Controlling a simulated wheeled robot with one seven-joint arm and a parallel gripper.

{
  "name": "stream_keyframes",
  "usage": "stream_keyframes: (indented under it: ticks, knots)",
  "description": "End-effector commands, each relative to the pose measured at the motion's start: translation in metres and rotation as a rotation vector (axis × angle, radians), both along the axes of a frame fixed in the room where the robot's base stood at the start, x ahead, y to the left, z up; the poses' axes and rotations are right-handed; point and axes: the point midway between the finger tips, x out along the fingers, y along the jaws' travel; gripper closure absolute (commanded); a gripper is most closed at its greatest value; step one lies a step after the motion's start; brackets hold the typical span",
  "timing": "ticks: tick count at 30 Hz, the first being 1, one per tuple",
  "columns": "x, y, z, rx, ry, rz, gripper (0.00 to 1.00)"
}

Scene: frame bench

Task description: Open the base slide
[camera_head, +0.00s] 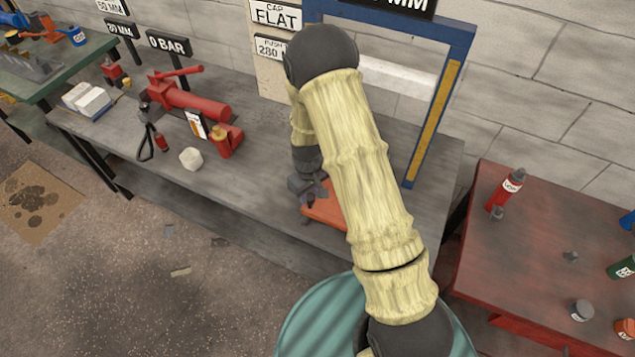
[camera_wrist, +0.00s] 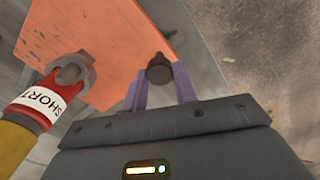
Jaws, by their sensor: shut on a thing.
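The base slide is an orange plate (camera_head: 325,210) low on the grey bench under the blue frame, partly hidden behind my arm. In the wrist view the orange plate (camera_wrist: 110,40) fills the upper left, with a dark round knob (camera_wrist: 158,72) at its edge. My gripper (camera_head: 310,203) is at the plate's front left. In the wrist view my gripper (camera_wrist: 160,82) has its purple fingers on either side of the knob, shut on it. How far the slide is out cannot be told.
A red-and-yellow part labelled SHORT (camera_wrist: 45,103), with a grey forked end, lies close left of my fingers. The blue frame (camera_head: 440,105) rises behind my arm. A red pump (camera_head: 190,100) and white block (camera_head: 191,159) stand left on the bench. A red table (camera_head: 535,265) is right.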

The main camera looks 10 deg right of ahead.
Motion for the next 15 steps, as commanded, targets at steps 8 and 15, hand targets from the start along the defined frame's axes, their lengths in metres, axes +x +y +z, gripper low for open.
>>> stream_keyframes:
  ticks: [8,15]
  knots:
    - [-0.031,0.023,0.000,-0.002,0.006,0.004,1.00]
    - [-0.039,0.028,0.000,-0.001,0.004,0.003,1.00]
